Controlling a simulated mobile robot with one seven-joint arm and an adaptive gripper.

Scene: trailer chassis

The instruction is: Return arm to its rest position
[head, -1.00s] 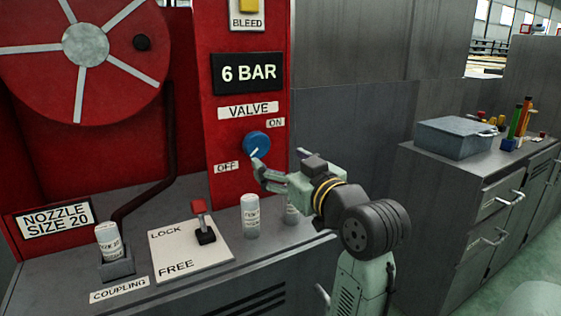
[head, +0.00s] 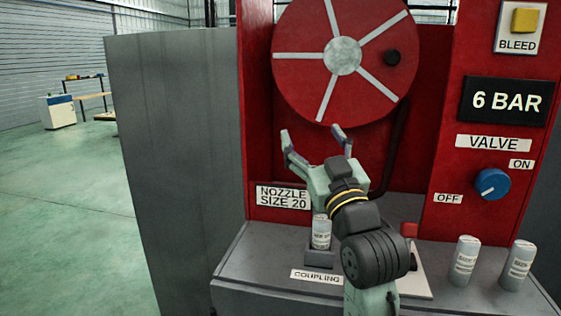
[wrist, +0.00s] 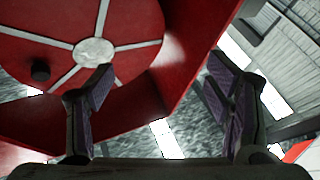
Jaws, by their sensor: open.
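My gripper (head: 312,141) is open and empty in the head view, raised above the grey bench in front of the red hose reel (head: 292,68). Its two fingers point up and are spread apart. In the wrist view the fingers (wrist: 168,80) stand wide apart with nothing between them, and the red reel (wrist: 125,62) fills the upper left. My arm rises from the bottom of the head view, in front of the coupling area, and hides most of the lock lever plate (head: 420,285).
A blue valve knob (head: 492,184) and a 6 BAR display (head: 507,101) are on the red panel at right. A white nozzle (head: 321,233) stands in the coupling holder; two more (head: 464,262) (head: 517,266) stand at right. A grey cabinet wall (head: 180,150) is left, with open floor (head: 65,220) beyond.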

